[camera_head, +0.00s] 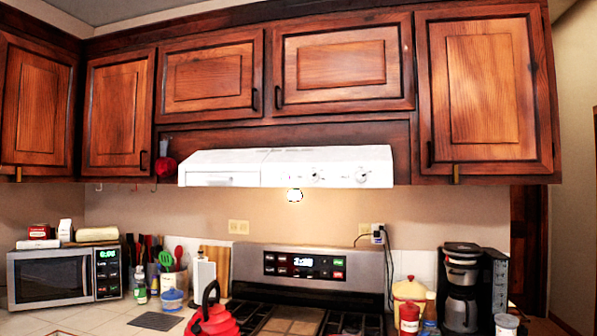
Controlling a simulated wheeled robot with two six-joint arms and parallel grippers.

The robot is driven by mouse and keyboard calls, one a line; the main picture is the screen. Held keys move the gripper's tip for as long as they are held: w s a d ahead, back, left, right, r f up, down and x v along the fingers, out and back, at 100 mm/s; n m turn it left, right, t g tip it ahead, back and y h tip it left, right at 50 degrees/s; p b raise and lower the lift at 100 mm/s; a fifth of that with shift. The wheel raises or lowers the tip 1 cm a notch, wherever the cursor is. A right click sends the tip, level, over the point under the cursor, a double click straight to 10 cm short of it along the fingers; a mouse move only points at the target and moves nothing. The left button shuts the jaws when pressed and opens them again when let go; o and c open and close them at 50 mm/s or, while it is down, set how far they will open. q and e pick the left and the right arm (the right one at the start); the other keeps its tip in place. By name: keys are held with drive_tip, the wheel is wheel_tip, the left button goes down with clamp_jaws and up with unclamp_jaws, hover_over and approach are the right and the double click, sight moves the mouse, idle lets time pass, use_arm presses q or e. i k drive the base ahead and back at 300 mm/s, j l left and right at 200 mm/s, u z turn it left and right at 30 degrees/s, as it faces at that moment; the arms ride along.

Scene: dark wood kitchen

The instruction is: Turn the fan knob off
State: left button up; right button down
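A white range hood (222,168) is mounted under the dark wood cabinets, above the stove. Its front panel carries two small round knobs on the right part: a left knob (315,176) and a right knob (362,175). The knob markings are too small to read, so I cannot tell which is the fan knob or its setting. Neither of my grippers shows in the head view.
A stove (300,265) with a lit display stands below the hood, with a red kettle (212,318) at its front left. A microwave (60,275) is at the left, a coffee maker (462,285) at the right. Space before the hood looks clear.

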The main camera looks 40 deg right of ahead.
sight(313, 177)
drive_tip(key=z, duration=1.25)
